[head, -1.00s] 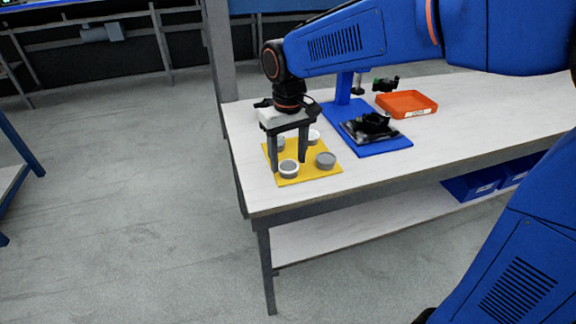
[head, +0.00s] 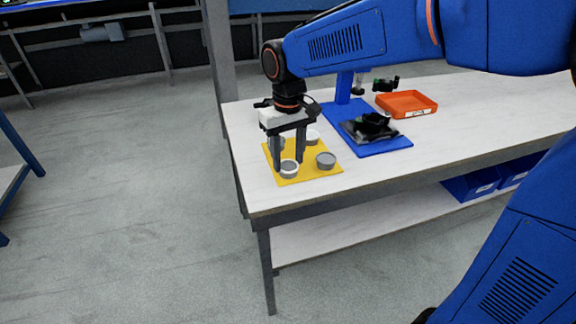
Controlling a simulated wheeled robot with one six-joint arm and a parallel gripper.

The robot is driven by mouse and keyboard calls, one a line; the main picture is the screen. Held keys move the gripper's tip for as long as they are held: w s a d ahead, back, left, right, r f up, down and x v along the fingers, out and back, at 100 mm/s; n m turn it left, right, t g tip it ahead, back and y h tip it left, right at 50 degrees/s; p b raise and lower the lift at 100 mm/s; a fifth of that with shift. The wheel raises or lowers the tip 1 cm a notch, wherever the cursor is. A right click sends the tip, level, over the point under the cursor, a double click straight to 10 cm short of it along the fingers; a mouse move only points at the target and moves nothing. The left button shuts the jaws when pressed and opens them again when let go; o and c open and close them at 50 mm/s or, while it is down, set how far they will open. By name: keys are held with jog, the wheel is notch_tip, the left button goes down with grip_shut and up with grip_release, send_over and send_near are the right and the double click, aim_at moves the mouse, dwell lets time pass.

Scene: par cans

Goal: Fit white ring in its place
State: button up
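A yellow mat (head: 311,174) on the table bears several small round pieces. A white ring (head: 289,163) shows at the front-left place, with a grey round body (head: 289,174) below it. A grey can (head: 326,160) stands at the right and a whitish one (head: 313,135) at the back. Another round piece at the back left is mostly hidden by my gripper. My gripper (head: 289,166) points straight down over the mat. Its two fingers stand one on each side of the white ring and seem to touch it. Small contact details are too fine to tell.
Right of the mat, a blue stand (head: 382,150) has a black device (head: 370,126) on its base. An orange tray (head: 407,112) lies behind it. The pale table (head: 440,130) is bare at the right. Blue bins (head: 470,185) sit on the lower shelf.

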dwell(0.4)
jog(key=shift+r, duration=3)
